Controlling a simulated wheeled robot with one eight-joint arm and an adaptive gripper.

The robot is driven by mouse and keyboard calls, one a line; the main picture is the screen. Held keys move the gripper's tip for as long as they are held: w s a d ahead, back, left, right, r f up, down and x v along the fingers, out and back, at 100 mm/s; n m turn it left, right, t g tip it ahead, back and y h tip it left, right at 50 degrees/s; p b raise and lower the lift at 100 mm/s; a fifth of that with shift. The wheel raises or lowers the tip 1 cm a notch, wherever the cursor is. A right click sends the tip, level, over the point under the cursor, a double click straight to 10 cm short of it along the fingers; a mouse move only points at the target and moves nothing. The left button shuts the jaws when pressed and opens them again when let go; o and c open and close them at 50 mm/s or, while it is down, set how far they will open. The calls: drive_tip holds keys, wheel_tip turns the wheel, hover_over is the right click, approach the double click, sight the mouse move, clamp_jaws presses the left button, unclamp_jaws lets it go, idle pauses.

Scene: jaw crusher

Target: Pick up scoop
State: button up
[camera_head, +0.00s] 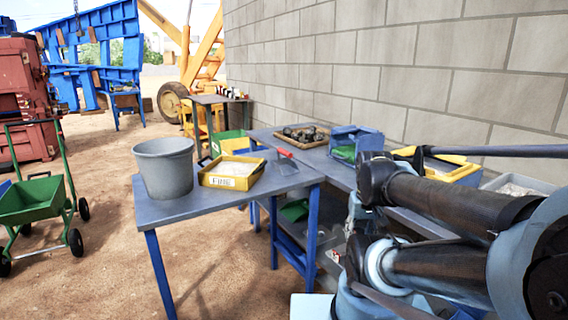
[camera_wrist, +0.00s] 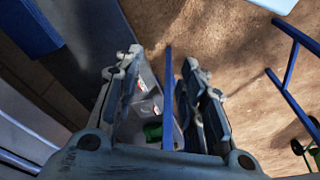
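What looks like the scoop (camera_head: 287,166), grey with a red handle end, lies on the grey-blue table (camera_head: 200,205) in the head view. It is right of the yellow tray marked FINE (camera_head: 228,182), near the table's right end. The scoop cannot be made out in the wrist view. My gripper (camera_wrist: 163,75) is open in the wrist view, its fingers apart with nothing held. It points down past a blue bar (camera_wrist: 168,95) toward the area below the tabletops. My arm fills the right of the head view, apart from the scoop.
A grey bucket (camera_head: 165,168) stands left of the tray. A tray of dark rocks (camera_head: 303,145) and a blue bin (camera_head: 357,140) stand on the table behind. A block wall (camera_head: 400,75) bounds the right side. A green cart (camera_head: 32,201) stands left; sandy ground in front is open.

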drive_tip(key=w+a+r+n+y, duration=0.15)
drive_tip(key=w+a+r, duration=0.25)
drive_tip(key=w+r, duration=0.45)
drive_tip(key=w+a+r+n+y, duration=0.1)
drive_tip(key=w+a+r+n, duration=0.15)
drive_tip(key=w+r, duration=0.6)
drive_tip(key=w+a+r+n+y, duration=0.1)
drive_tip(key=w+a+r, duration=0.45)
drive_tip(key=w, duration=0.45)
drive_tip(key=w+a+r+n+y, duration=0.1)
drive_tip(key=w+a+r, duration=0.45)
drive_tip(key=w, duration=0.45)
approach(284, 152)
drive_tip(key=w+a+f, duration=0.2)
drive_tip(key=w+f, duration=0.1)
drive_tip(key=f, duration=0.2)
drive_tip(key=shift+x, duration=2.8)
clamp_jaws()
